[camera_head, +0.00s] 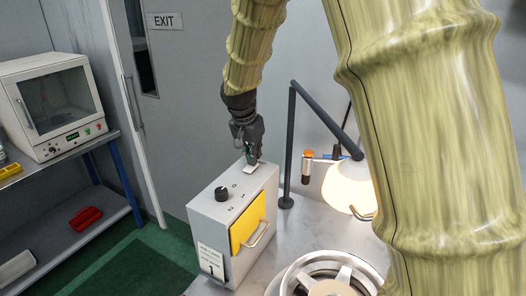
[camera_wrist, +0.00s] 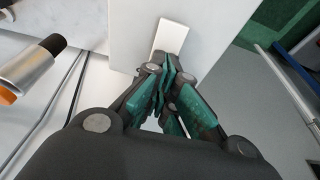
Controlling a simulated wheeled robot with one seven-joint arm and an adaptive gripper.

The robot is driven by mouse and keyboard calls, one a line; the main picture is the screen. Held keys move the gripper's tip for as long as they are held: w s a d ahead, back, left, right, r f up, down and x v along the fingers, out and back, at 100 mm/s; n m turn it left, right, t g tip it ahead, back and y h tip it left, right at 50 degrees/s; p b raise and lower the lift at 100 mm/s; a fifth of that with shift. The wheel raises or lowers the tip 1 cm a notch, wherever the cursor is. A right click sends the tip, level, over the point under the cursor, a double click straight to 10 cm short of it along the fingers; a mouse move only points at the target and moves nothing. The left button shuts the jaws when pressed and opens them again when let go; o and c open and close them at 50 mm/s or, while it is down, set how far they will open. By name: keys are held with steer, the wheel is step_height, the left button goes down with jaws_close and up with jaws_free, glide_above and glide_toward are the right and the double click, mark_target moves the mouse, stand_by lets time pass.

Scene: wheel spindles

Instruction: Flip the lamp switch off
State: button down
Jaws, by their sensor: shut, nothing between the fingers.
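The lamp (camera_head: 348,187) glows brightly on a dark bent arm at the right of the grey box. The grey box (camera_head: 212,209) stands on the bench with a black knob on its sloping top. A white rectangular piece (camera_head: 252,168), which looks like the rocker switch, sits at the top's far right end; it also shows in the wrist view (camera_wrist: 171,36). My gripper (camera_head: 252,159) points down right at this white piece. Its fingers are together and empty, and the tips (camera_wrist: 167,62) are at the piece's near end. I cannot tell whether they touch it.
The box has a yellow front panel (camera_head: 246,224) with a handle. A wheel (camera_head: 328,277) lies in front at the right. A shelf with an oven (camera_head: 54,103) stands left; green floor lies between.

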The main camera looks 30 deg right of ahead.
steer(key=shift+d+f, duration=0.15)
steer(key=shift+d, duration=0.05)
steer(key=shift+a, duration=0.35)
steer(key=shift+s+a+r, duration=0.35)
steer(key=shift+a+r, duration=0.1)
steer(key=shift+d, duration=0.1)
step_height(320, 180, up, 4)
steer(key=p, duration=0.3)
steer(key=shift+w+d+r+p, duration=0.15)
steer(key=shift+p, duration=0.25)
steer(key=shift+r+b, duration=0.15)
steer(key=shift+b, duration=0.4)
step_height(320, 180, up, 9)
steer(key=b, duration=0.3)
steer(key=shift+s+a, duration=0.25)
steer(key=shift+a, duration=0.15)
steer(key=shift+r, duration=0.2)
